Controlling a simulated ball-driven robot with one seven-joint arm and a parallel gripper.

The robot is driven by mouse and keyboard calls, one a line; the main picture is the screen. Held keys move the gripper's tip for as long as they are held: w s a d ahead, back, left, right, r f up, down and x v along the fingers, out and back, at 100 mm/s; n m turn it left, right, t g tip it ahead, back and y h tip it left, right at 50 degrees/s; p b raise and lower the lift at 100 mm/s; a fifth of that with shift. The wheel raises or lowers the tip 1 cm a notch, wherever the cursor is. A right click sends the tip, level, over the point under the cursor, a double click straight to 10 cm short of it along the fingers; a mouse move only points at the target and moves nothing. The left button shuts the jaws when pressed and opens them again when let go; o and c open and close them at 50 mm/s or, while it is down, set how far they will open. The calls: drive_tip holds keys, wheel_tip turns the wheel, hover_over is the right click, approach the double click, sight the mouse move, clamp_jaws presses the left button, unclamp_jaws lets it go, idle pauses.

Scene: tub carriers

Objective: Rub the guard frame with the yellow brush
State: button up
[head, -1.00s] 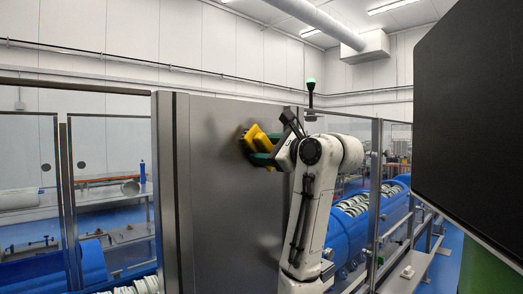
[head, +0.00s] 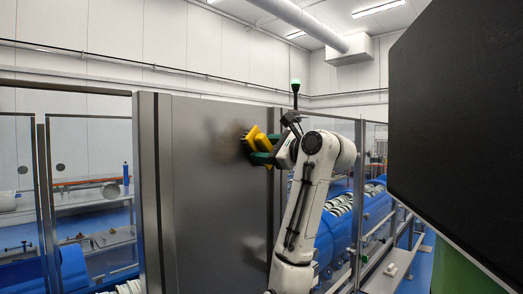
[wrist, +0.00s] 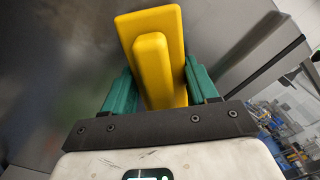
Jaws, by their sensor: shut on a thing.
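The yellow brush (head: 256,138) is held in my gripper (head: 262,157), between its green fingers. In the head view its dark bristle side faces the grey metal panel of the guard frame (head: 215,200) and appears to be at its surface; exact contact cannot be told. In the wrist view the brush (wrist: 153,60) stands between the two green fingers (wrist: 155,90), with its yellow back and handle toward the camera. The bristles are hidden there. The grey panel (wrist: 60,60) fills much of the background.
Clear guard panels with metal posts (head: 358,190) run to the right, with blue machinery (head: 335,230) behind them. A large dark panel (head: 460,120) stands close at the right. Glazed panels (head: 90,150) continue on the left.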

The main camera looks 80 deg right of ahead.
sight(253, 142)
drive_tip(key=shift+w+r, duration=0.1)
drive_tip(key=shift+r, duration=0.9)
drive_tip(key=shift+w+a, duration=0.45)
drive_tip(key=shift+a, duration=0.4)
drive_tip(key=shift+w+a, duration=0.45)
drive_tip(key=shift+a, duration=0.4)
drive_tip(key=shift+w+a, duration=1)
drive_tip(key=shift+a, duration=0.55)
drive_tip(key=shift+w+a, duration=1)
drive_tip(key=shift+a, duration=0.55)
drive_tip(key=shift+w+a, duration=1)
drive_tip(key=shift+a, duration=0.55)
drive_tip(key=shift+r, duration=0.95)
drive_tip(key=shift+s+d, duration=0.6)
drive_tip(key=shift+d, duration=0.2)
drive_tip(key=shift+s+d, duration=0.6)
drive_tip(key=shift+d, duration=0.2)
drive_tip(key=shift+s+d, duration=0.9)
drive_tip(key=shift+d, duration=0.7)
drive_tip(key=shift+s+d, duration=0.85)
drive_tip(key=shift+d, duration=0.7)
drive_tip(key=shift+s+d, duration=0.9)
drive_tip(key=shift+d, duration=0.7)
drive_tip(key=shift+s, duration=0.1)
